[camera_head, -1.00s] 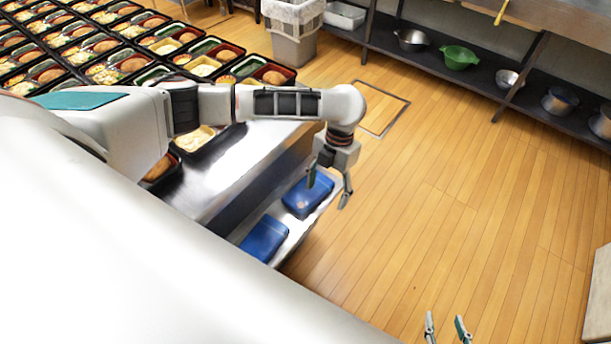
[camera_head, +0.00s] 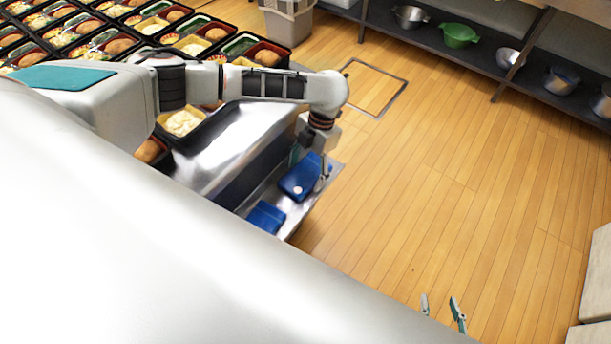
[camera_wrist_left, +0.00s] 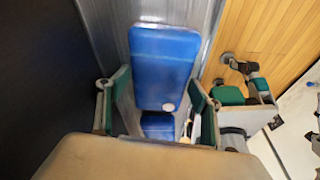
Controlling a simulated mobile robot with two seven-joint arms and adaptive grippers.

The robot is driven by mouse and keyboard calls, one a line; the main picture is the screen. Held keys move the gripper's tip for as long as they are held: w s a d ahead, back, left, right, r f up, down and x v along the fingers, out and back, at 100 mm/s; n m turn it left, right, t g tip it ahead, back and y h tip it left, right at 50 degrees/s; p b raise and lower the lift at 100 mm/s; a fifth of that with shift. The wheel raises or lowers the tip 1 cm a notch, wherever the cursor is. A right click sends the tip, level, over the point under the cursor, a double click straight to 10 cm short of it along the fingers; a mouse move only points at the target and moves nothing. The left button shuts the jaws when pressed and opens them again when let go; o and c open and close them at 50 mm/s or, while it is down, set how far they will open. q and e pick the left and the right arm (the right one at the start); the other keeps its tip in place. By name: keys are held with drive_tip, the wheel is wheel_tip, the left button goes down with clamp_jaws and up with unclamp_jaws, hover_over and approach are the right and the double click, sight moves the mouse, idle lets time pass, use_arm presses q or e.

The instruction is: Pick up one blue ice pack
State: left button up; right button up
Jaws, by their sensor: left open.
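Two blue ice packs lie on a low metal shelf (camera_head: 290,224) beside the counter. The farther ice pack (camera_head: 298,180) is under my left gripper (camera_head: 308,168); the nearer ice pack (camera_head: 266,216) lies closer to my body. In the left wrist view, one ice pack (camera_wrist_left: 162,70) is large ahead of my left gripper (camera_wrist_left: 159,98), and a second blue one (camera_wrist_left: 157,126) shows partly below it. My left gripper is open, with its fingers on either side and nothing held. My right gripper (camera_head: 442,312) shows at the bottom edge, fingers apart and empty.
A steel counter (camera_head: 215,150) with bento trays (camera_head: 255,50) stands left of the shelf. A dark rack (camera_head: 485,68) with bowls runs along the back. The wooden floor to the right is clear.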

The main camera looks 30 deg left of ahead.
use_arm(q)
drive_tip(key=c, duration=1)
